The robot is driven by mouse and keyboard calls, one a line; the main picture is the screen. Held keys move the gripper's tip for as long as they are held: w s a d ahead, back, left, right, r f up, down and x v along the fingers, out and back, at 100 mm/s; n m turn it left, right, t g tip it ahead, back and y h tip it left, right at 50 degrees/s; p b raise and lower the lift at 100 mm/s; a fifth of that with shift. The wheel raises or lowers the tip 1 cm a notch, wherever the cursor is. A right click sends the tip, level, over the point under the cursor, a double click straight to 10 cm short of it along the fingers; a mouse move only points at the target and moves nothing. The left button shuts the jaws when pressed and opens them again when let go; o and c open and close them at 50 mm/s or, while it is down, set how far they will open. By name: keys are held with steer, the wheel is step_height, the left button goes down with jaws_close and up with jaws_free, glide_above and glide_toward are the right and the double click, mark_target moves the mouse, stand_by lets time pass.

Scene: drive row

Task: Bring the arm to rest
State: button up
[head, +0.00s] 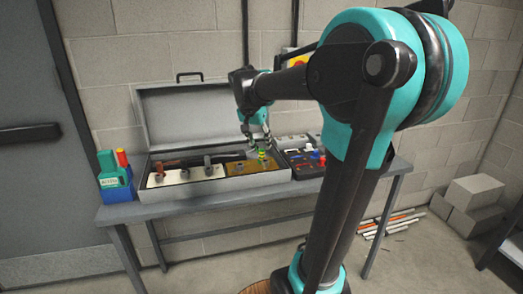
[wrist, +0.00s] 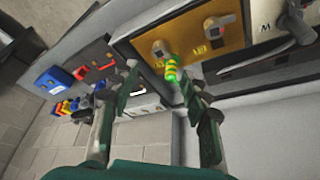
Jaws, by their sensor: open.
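My gripper (head: 257,138) is open and empty, over the right part of an open grey case (head: 215,191) on the bench. In the wrist view its two fingers (wrist: 160,90) stand apart. A small green and yellow striped piece (wrist: 171,68) shows between them, nearer the right finger; I cannot tell whether it touches. It sits by a knob on a gold panel (wrist: 212,35) in the case, and shows below my gripper in the head view (head: 262,154). My arm reaches across the right half of the head view, bent at the elbow and stretched out over the bench.
The grey bench (head: 130,211) stands against a block wall. A green and blue device (head: 113,180) stands on its left end. A dark tray (head: 303,162) with red and blue items lies right of the case. Grey blocks (head: 470,203) are stacked on the floor at right.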

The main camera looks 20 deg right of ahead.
steer(key=shift+s+a+r, duration=0.15)
steer(key=shift+s+r, duration=0.05)
steer(key=shift+r, duration=0.4)
steer(key=shift+f, duration=0.1)
steer(key=s+a+f+n+y, duration=0.2)
steer(key=s+f+n, duration=0.6)
steer(key=s+f, duration=1.3)
step_height(320, 180, down, 2)
steer(key=shift+s+a+f+t+y, duration=0.1)
steer(key=shift+s+a+t+y, duration=0.05)
steer(key=shift+t+y, duration=0.3)
steer(key=shift+c, duration=0.2)
